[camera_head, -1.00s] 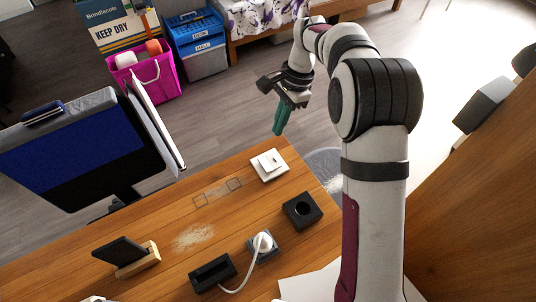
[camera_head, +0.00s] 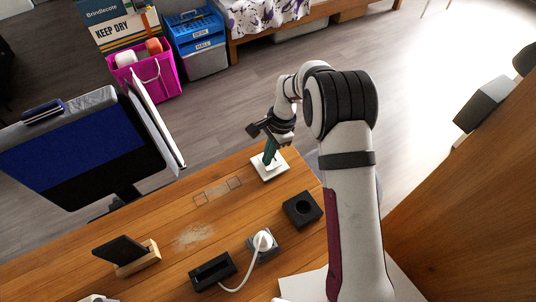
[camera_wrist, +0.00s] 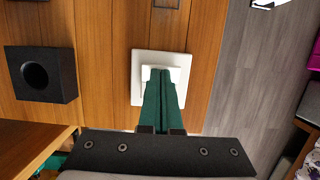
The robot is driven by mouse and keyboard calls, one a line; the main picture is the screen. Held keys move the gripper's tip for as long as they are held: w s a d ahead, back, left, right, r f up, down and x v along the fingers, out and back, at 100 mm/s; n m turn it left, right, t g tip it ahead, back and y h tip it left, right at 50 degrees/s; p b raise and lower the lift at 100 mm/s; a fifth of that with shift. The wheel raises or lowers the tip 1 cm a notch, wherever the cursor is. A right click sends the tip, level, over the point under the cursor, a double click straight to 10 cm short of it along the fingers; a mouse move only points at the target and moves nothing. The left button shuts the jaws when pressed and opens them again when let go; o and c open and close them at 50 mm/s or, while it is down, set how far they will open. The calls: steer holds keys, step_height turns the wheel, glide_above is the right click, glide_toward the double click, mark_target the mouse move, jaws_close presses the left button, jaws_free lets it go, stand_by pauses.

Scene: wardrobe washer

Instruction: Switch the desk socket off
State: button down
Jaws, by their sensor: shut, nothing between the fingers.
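A white square switch plate (camera_head: 259,173) with a raised rocker lies flat on the wooden desk near its far edge. My gripper (camera_head: 269,160) is shut and empty, with its green fingers pointing down over this plate. In the wrist view, the fingertips (camera_wrist: 162,72) overlap the rocker in the middle of the white plate (camera_wrist: 138,62). They look at or just above it; I cannot tell whether they touch. The fingers hide part of the rocker and its tilt. A grey socket (camera_head: 257,255) with a white plug and cable (camera_head: 264,241) sits nearer on the desk.
A black box with a round hole (camera_head: 302,210) stands close to the plate; it also shows in the wrist view (camera_wrist: 42,74). Bare wooden desk (camera_head: 150,220) lies between.

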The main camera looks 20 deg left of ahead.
mark_target(273, 160)
steer(key=shift+s+a+f, duration=0.1)
steer(key=shift+f, duration=0.05)
steer(key=shift+w+d, duration=0.6)
step_height(273, 160, up, 14)
steer(key=shift+r, duration=0.2)
stand_by(0.4)
steer(key=shift+d, duration=0.1)
